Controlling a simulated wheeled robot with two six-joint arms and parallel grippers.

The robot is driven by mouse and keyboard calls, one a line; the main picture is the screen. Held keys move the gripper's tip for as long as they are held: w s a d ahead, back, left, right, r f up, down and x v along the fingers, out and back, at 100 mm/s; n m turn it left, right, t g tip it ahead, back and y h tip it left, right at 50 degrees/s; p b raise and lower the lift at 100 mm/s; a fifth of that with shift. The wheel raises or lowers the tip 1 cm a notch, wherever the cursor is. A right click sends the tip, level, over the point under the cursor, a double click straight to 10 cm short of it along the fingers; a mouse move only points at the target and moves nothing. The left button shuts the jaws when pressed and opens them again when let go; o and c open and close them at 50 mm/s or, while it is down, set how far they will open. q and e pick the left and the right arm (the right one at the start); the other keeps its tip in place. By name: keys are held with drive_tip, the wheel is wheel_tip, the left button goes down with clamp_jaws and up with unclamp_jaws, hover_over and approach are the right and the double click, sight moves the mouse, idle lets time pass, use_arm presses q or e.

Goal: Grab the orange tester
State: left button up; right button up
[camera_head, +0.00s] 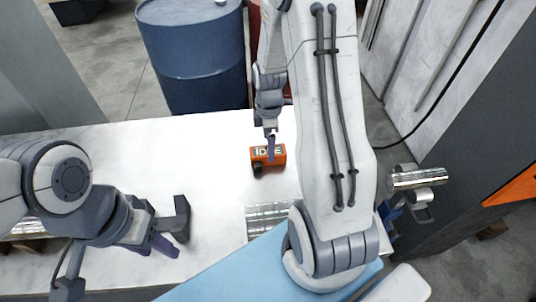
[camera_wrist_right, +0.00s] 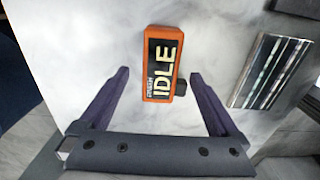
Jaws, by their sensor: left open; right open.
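The orange tester (camera_head: 277,160) is a small box with a dark label reading "IDLE", lying on the white table; it also shows in the right wrist view (camera_wrist_right: 148,90). A dark knob sticks out of its side. My right gripper (camera_head: 270,148) is open above the tester in the head view. In the right wrist view the tester appears between the two purple fingers (camera_wrist_right: 159,76), with space on both sides. I cannot tell how far above it the fingertips are. My left gripper (camera_head: 170,232) is open and empty over the table, left of the tester.
A shiny ribbed metal block (camera_head: 268,215) lies on the table nearer to me; it also shows in the right wrist view (camera_wrist_right: 268,72). A blue barrel (camera_head: 203,75) stands behind the table's far edge. The white table (camera_head: 110,150) is clear left of the tester.

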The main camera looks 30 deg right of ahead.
wheel_tip(320, 180, down, 4)
drive_tip(key=shift+a+f+p, duration=0.15)
drive_tip(key=shift+f+p, duration=0.05)
drive_tip(key=shift+p, duration=0.1)
drive_tip(key=shift+c, duration=0.3)
clamp_jaws()
drive_tip(key=shift+r, duration=0.15)
